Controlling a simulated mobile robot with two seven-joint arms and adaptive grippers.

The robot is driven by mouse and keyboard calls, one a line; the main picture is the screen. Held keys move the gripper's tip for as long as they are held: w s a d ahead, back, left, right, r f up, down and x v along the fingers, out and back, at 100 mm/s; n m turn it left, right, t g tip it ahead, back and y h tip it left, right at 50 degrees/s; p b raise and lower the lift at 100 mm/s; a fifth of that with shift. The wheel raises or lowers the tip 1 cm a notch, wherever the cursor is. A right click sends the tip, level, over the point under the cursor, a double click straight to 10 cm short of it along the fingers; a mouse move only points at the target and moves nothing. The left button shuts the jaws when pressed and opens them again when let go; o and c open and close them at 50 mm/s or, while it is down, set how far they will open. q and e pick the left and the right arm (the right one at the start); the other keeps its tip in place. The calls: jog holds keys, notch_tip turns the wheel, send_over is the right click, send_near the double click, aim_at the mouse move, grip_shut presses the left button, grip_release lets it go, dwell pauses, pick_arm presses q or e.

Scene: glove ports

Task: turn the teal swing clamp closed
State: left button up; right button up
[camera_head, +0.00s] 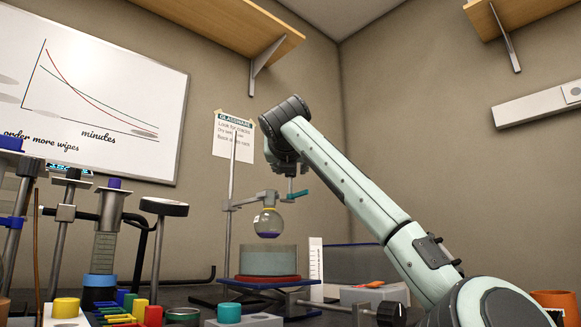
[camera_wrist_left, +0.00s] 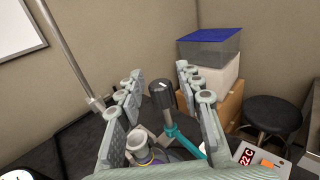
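The teal swing clamp (camera_head: 298,194) is at the flask neck in the head view. In the left wrist view its teal arm (camera_wrist_left: 184,138) slants down to the right from a post with a dark knob (camera_wrist_left: 162,93). The round flask (camera_head: 268,223) holds purple liquid above a grey-green bath (camera_head: 267,260); its pale neck (camera_wrist_left: 140,146) shows beside the clamp. My left gripper (camera_wrist_left: 160,72) is open, its fingers on either side of the dark knob with gaps visible. Contact with the clamp cannot be told. My right gripper is not in view.
A thin stand rod (camera_head: 231,190) rises left of the flask. A box with a blue lid (camera_wrist_left: 210,45) and a black stool (camera_wrist_left: 270,115) stand to the right in the wrist view. Clamped stands and a tall cylinder (camera_head: 103,250) crowd the left. Shelves (camera_head: 215,30) hang above.

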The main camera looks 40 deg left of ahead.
pick_arm(q)
grip_shut()
